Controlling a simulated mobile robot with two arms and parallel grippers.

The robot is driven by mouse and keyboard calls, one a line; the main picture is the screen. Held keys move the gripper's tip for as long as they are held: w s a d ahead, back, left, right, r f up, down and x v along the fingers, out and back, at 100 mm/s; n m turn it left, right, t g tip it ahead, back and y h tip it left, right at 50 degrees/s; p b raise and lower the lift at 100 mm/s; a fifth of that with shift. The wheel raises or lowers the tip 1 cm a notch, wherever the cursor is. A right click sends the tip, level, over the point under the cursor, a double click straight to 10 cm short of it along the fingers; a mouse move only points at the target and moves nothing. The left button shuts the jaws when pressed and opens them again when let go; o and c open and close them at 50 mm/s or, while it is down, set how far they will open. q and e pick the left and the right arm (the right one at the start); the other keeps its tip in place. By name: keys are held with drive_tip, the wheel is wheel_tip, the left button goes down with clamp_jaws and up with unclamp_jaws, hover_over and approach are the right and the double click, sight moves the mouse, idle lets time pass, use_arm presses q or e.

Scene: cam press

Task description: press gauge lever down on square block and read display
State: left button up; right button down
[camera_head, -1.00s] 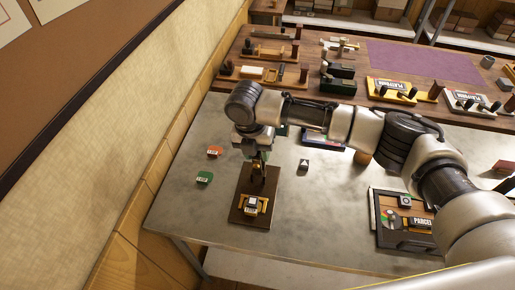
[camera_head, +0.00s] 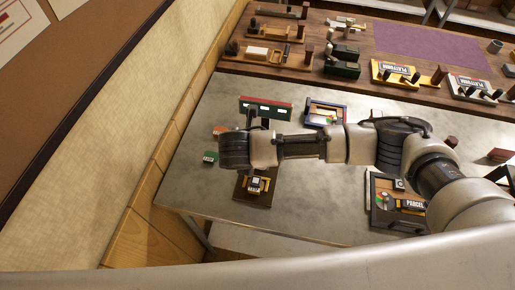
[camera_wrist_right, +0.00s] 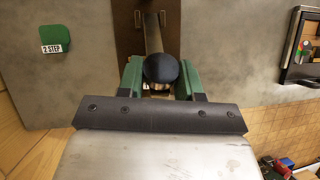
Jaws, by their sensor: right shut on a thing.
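The press gauge has a brown base board (camera_head: 243,191) near the left end of the metal table. A yellow fixture with a small white-topped part (camera_head: 257,184) sits on it; I cannot tell whether this part is the square block or the display. In the right wrist view, the lever (camera_wrist_right: 152,35) is a grey bar ending in a round black knob (camera_wrist_right: 162,68). My right gripper (camera_wrist_right: 161,74) is shut on the knob, with one green finger on each side. In the head view, my right wrist hides the lever and fingertips. My left gripper is not in view.
A green rack (camera_head: 266,107), a blue-framed board (camera_head: 325,114) and a "PARCEL" tray (camera_head: 385,218) are also on the table. The front middle is clear.

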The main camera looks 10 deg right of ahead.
drive_tip(key=shift+s+a+f, duration=0.1)
drive_tip(key=shift+s+f, duration=0.25)
drive_tip(key=shift+s, duration=0.05)
drive_tip(key=c, duration=0.7)
unclamp_jaws()
drive_tip(key=shift+r, duration=0.1)
drive_tip(key=shift+c, duration=0.2)
drive_tip(key=shift+w, duration=0.1)
drive_tip(key=b+v, duration=0.2)
drive_tip(key=v, duration=0.9)
drive_tip(key=shift+w, duration=0.15)
